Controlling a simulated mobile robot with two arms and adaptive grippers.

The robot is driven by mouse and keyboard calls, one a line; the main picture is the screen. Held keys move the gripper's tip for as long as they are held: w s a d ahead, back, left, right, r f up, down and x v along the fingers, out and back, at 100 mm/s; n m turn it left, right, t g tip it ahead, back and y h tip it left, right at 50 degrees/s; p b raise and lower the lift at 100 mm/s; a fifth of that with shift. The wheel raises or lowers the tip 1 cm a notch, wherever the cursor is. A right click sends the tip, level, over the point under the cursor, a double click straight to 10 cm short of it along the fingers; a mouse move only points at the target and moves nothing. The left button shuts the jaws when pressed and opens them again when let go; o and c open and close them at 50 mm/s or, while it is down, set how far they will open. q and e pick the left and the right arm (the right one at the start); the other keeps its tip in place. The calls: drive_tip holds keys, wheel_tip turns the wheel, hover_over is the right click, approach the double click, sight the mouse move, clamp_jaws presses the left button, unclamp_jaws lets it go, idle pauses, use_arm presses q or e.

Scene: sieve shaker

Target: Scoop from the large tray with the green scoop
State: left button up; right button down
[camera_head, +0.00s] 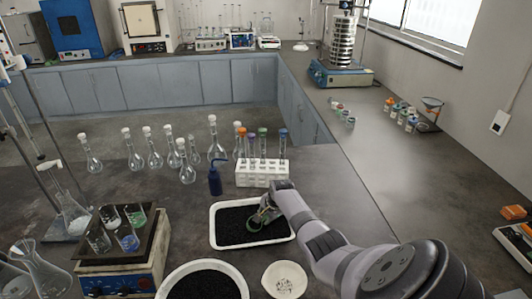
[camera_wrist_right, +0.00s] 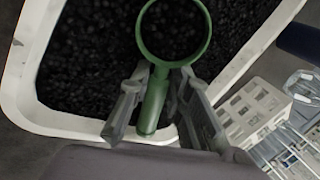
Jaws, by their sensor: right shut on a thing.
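The large tray (camera_head: 288,235) is a white rectangular tray with rounded corners, holding black granules, in the middle of the head view. Its white wall (camera_wrist_right: 28,95) also shows in the right wrist view. My right gripper (camera_head: 262,212) is over the tray. In the right wrist view its two fingers (camera_wrist_right: 158,88) are shut on the handle of the green scoop (camera_wrist_right: 152,107). The scoop's round bowl (camera_wrist_right: 144,32) is at the granules and shows black granules inside its green rim. How deep it sits is hard to tell. My left gripper is not in view.
A white tube rack (camera_head: 262,180) with capped tubes stands just behind the tray, beside a dark blue bottle (camera_head: 215,181). A round bowl of black granules (camera_head: 240,278) and a small white dish (camera_head: 285,280) stand in front. A hotplate with beakers (camera_head: 120,278) is left.

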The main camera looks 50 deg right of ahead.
drive_tip(key=shift+w+f+g+b, duration=0.2)
drive_tip(key=shift+f+g+b, duration=0.1)
drive_tip(key=shift+b, duration=0.1)
drive_tip(key=shift+g+b, duration=0.3)
drive_tip(key=shift+r+p, duration=0.35)
drive_tip(key=shift+p, duration=0.2)
drive_tip(key=shift+w+r+t+p, duration=0.25)
drive_tip(key=shift+t+p, duration=0.2)
drive_tip(key=shift+t, duration=0.15)
drive_tip(key=shift+w+d+r, duration=0.1)
drive_tip(key=shift+w, duration=0.1)
drive_tip(key=shift+w+r+b, duration=0.15)
drive_tip(key=shift+r+b, duration=0.05)
drive_tip(key=shift+b, duration=0.1)
drive_tip(key=shift+r+g, duration=0.1)
drive_tip(key=shift+g, duration=0.3)
drive_tip(key=shift+w+r+g+b, duration=0.1)
drive_tip(key=shift+w+g+b, duration=0.15)
drive_tip(key=shift+g+b, duration=0.6)
drive_tip(key=r+b, duration=0.1)
drive_tip(key=b, duration=0.2)
drive_tip(key=shift+d+g+y, duration=0.1)
drive_tip(key=shift+g+y, duration=0.15)
drive_tip(key=shift+y, duration=0.05)
drive_tip(key=shift+w+r+g+b, duration=0.1)
drive_tip(key=shift+g+b, duration=0.2)
drive_tip(key=shift+b, duration=0.95)
drive_tip(key=shift+r+b, duration=0.2)
drive_tip(key=shift+b, duration=0.3)
drive_tip(key=shift+g, duration=0.3)
